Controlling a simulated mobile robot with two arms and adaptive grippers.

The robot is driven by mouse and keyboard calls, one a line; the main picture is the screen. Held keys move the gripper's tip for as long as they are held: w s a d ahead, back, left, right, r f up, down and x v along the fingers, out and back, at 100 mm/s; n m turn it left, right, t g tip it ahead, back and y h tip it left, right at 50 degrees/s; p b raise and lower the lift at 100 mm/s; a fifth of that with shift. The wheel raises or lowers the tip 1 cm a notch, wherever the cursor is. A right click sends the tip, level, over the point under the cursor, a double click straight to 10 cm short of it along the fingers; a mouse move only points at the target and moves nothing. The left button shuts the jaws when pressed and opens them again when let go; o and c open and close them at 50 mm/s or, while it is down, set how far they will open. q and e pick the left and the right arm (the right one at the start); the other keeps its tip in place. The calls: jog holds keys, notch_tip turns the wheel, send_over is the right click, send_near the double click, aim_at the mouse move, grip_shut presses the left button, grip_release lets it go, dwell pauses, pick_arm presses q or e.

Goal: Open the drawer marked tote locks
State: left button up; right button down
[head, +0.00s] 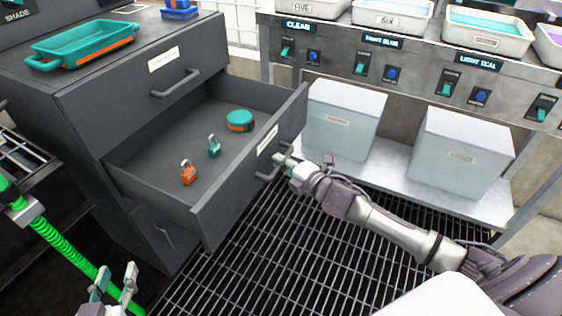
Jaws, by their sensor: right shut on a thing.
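The drawer (222,212) stands pulled out of the dark grey cabinet (75,95). The label on its front (268,140) is too small to read. Inside lie an orange padlock (188,173), a teal padlock (214,147) and a round teal and orange item (240,121). My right gripper (284,163) is at the drawer's front and is shut on its handle (265,174). My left gripper (116,284) is low at the left, away from the drawer, with its fingers apart and nothing between them.
A closed drawer with a handle (175,83) is above, and another handle (164,236) shows below. A teal tray (84,45) sits on the cabinet. Lidded bins (343,122) stand on a shelf at right. A green hose (70,252) runs at left. The grated floor is clear.

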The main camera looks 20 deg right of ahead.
jog(key=c, duration=1.2)
grip_release()
jog(key=v, duration=1.2)
